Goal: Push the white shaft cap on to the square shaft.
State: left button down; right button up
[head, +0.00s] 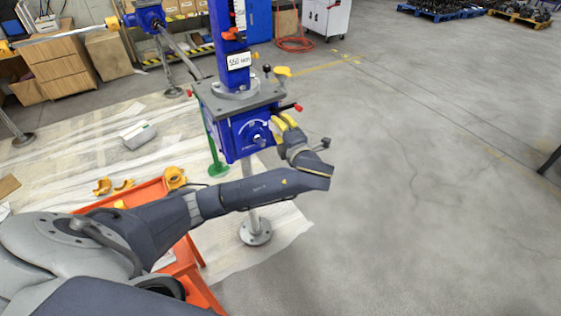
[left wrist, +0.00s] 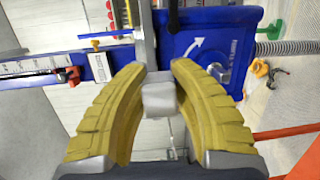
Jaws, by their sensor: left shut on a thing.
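The blue screw jack gearbox (head: 238,136) stands under a grey plate in the head view. A short silver shaft (head: 259,139) sticks out of its front face; it also shows on the blue face in the left wrist view (left wrist: 220,72), right of the fingers. My left gripper (head: 283,122) is just right of that shaft, close to the gearbox. In the left wrist view its yellow fingers are shut on a small pale block, the white shaft cap (left wrist: 160,98). The cap appears beside the shaft, apart from it. The cap is hidden in the head view.
An orange cart (head: 150,192) with yellow parts (head: 175,178) stands at lower left, under my left arm. Levers with red (head: 297,108) and black (head: 325,143) knobs stick out around the gearbox. A steel post foot (head: 256,232) stands below. Open floor lies to the right.

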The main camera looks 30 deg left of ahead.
pick_arm(q)
jog(key=m+t, duration=0.1)
jog(key=t, duration=0.1)
send_near(263, 141)
jog(key=w+d, duration=0.2)
jog(key=shift+d+f+m+h, duration=0.2)
jog(key=shift+d+m+h, duration=0.1)
jog(key=shift+d, duration=0.05)
jog(key=shift+s, duration=0.1)
jog(key=shift+w+a, duration=0.45)
jog(key=shift+a, duration=0.4)
jog(key=shift+w+a, duration=0.5)
jog(key=shift+a, duration=0.35)
jog(key=shift+w+a, duration=0.45)
jog(key=shift+a, duration=0.4)
jog(key=shift+w+a, duration=0.45)
jog(key=shift+a, duration=0.35)
jog(key=shift+w+a, duration=0.4)
jog(key=shift+a, duration=0.35)
jog(key=shift+w+a, duration=0.45)
jog(key=shift+a, duration=0.35)
jog(key=c, duration=1.2)
grip_release()
jog(key=shift+o, duration=0.6)
